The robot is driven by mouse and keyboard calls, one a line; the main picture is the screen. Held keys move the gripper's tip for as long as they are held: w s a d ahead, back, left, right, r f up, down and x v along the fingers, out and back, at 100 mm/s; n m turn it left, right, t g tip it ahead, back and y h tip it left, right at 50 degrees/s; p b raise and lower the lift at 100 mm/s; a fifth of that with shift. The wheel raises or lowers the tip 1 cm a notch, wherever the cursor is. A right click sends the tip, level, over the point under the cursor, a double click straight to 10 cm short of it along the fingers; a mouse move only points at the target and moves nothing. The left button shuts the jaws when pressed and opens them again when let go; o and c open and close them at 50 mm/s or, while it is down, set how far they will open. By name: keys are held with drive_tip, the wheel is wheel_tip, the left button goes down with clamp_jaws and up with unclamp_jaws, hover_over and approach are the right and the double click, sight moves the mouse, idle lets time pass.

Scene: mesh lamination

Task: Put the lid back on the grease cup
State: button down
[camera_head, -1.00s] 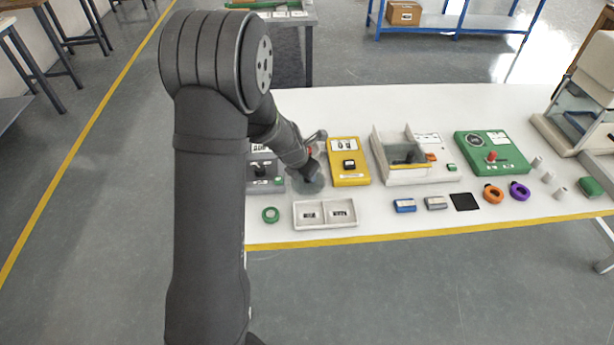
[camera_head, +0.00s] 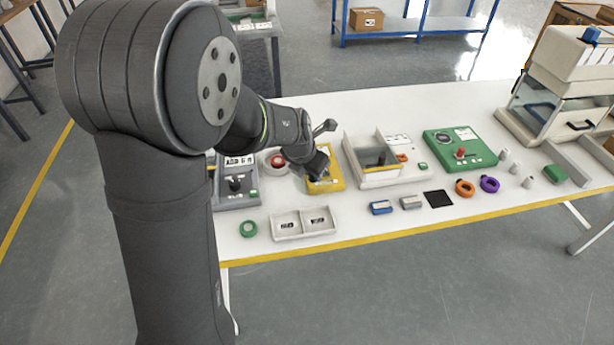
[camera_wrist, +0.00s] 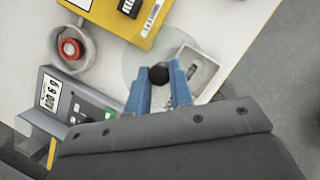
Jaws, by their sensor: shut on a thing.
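The grease cup (camera_wrist: 72,50) is a pale round dish with a red ring inside, open at the top. In the head view it stands on the table (camera_head: 274,163) between a grey device and a yellow one. My gripper (camera_wrist: 160,75), with blue fingers, is shut on the black knob of the clear round lid (camera_wrist: 133,62). In the head view my gripper (camera_head: 314,172) is right of the cup, over the front of the yellow device. The lid is apart from the cup. Its height above the table is hard to tell.
The yellow device (camera_head: 335,168) is right of the cup and the grey device (camera_head: 236,187) left of it. A white open box (camera_head: 375,178) stands further right.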

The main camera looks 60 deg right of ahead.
drive_tip(key=w+d+f+m+g, duration=0.1)
drive_tip(key=w+d+m, duration=0.25)
drive_tip(key=w, duration=0.65)
drive_tip(key=w+d+m+g, duration=0.1)
drive_tip(key=w+d+m, duration=0.1)
drive_tip(key=w+d, duration=0.5)
drive_tip(key=shift+w+a+f, duration=0.35)
drive_tip(key=shift+a+f, duration=0.05)
drive_tip(key=shift+f, duration=0.7)
drive_tip(key=shift+w+a+f, duration=0.35)
drive_tip(key=shift+a+f, duration=0.05)
drive_tip(key=shift+f, duration=0.65)
drive_tip(key=shift+w+a+f, duration=0.35)
drive_tip(key=shift+a+f, duration=0.05)
drive_tip(key=shift+f, duration=0.7)
drive_tip(key=shift+f, duration=0.15)
drive_tip(key=c, duration=0.7)
unclamp_jaws()
drive_tip(key=shift+r, duration=3.55)
